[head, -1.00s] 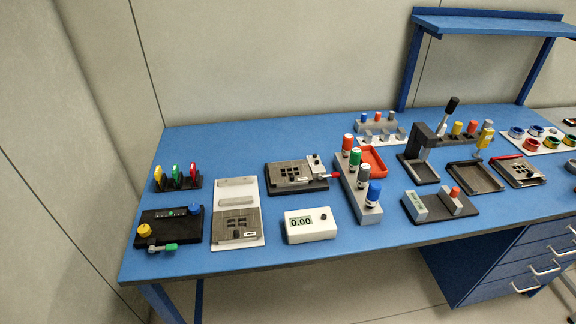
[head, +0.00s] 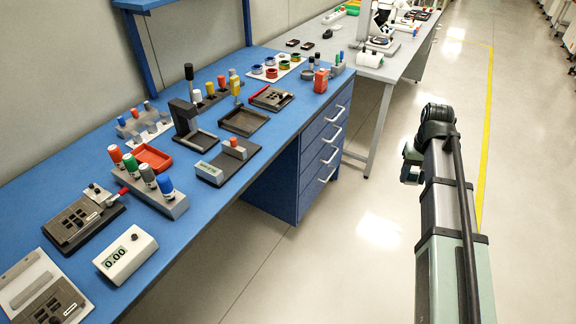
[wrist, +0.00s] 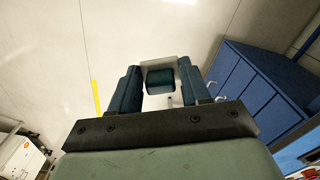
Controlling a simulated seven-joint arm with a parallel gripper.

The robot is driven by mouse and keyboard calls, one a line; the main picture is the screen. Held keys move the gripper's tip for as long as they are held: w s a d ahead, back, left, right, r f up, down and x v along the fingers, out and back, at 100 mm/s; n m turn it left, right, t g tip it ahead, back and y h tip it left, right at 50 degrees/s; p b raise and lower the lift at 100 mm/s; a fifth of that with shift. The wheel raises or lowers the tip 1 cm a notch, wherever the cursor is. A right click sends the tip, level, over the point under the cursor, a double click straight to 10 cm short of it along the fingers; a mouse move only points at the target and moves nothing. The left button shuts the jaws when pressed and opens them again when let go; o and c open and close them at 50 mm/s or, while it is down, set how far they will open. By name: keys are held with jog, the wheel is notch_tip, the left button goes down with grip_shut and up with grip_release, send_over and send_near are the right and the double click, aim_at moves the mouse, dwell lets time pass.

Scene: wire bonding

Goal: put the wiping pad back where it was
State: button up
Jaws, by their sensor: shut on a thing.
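My gripper (wrist: 158,88) is seen in the wrist view, its two dark fingers closed around a small held thing. That thing looks like a dark teal block (wrist: 160,80) with a pale grey plate (wrist: 158,63) behind it, and I take it for the wiping pad. In the head view my arm reaches up at the right, over the floor, away from the blue bench (head: 150,215). The fingertips and the held pad cannot be made out there. I cannot tell which spot on the bench is the pad's place.
The bench carries a marker rack (head: 150,190), a red tray (head: 152,157), a black press (head: 185,118), a white readout box (head: 125,255) and a black base with a red-knobbed block (head: 228,160). Blue drawers (head: 325,150) stand below. A grey table (head: 380,65) is beyond.

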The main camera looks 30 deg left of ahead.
jog(key=s+a+r+n, duration=0.2)
jog(key=a+n, duration=0.2)
jog(key=a, duration=1.4)
notch_tip(320, 180, up, 5)
jog(key=n, duration=1)
send_over(183, 182)
jog(key=shift+f, duration=4.55)
jog(key=shift+f, duration=0.1)
jog(key=o, duration=1.1)
